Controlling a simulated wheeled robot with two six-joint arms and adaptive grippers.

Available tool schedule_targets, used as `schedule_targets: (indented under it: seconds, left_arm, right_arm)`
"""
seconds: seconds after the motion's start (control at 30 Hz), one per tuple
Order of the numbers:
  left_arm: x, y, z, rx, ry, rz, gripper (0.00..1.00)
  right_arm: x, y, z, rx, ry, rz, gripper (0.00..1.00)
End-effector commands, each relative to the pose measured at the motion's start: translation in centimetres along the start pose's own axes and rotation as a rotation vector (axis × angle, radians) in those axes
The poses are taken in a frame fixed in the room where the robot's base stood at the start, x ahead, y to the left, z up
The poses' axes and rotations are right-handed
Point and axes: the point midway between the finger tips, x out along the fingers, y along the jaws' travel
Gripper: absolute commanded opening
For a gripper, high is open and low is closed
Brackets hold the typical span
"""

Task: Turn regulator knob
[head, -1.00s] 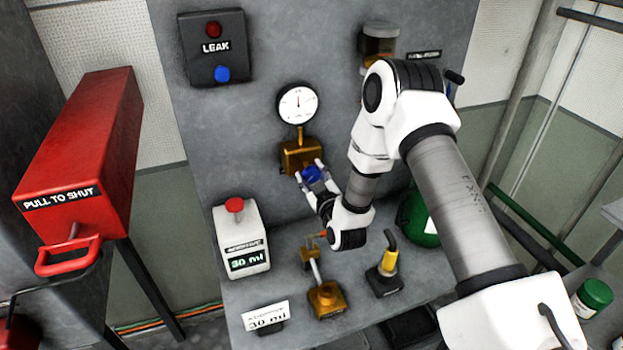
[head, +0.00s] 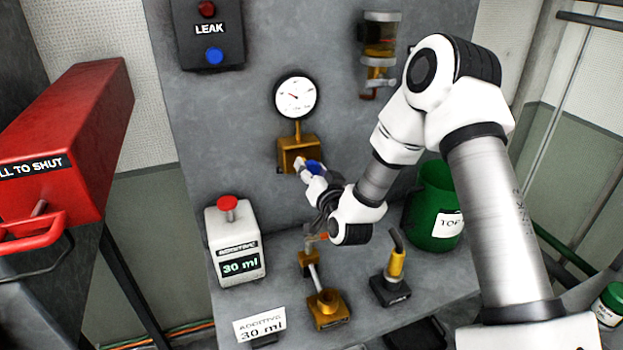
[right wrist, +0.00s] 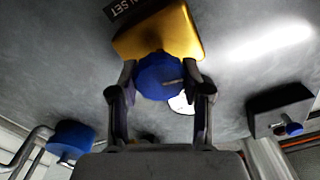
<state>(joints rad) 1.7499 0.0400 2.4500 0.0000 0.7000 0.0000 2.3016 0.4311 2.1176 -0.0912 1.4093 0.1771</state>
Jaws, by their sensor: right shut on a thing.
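The blue regulator knob (head: 315,167) sits on the front of a brass block (head: 292,152) on the grey wall panel. In the right wrist view the knob (right wrist: 158,80) is round, with a pale mark on its face. My right gripper (head: 308,167) is shut on the knob, and the wrist view shows one finger of the gripper (right wrist: 160,75) on each side of it. A round white gauge (head: 296,97) stands above the block, its needle pointing to the upper left. My left gripper is not in view.
A green bucket (head: 433,200) stands right, behind my arm. A red PULL TO SHUT box (head: 70,150) juts out at left.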

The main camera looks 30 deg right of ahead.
Motion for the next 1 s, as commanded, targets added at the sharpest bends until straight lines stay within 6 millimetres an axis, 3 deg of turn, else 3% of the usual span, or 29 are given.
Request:
schedule_targets:
  seconds: [0.3, 0.9, 0.93, 1.0]
  left_arm:
    - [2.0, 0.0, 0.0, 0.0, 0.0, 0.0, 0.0]
    - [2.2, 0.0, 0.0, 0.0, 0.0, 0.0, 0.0]
    - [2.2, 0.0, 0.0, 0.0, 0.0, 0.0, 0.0]
    - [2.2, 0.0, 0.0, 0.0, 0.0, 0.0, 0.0]
  right_arm:
    - [0.1, 0.1, 0.1, 0.164, 0.003, -0.001, 0.13]
    - [0.1, -0.1, -0.1, 0.209, 0.001, -0.002, 0.13]
    - [0.1, -0.1, -0.1, 0.209, 0.001, -0.002, 0.54]
    - [0.1, 0.0, -0.1, 0.209, 0.001, -0.002, 0.73]
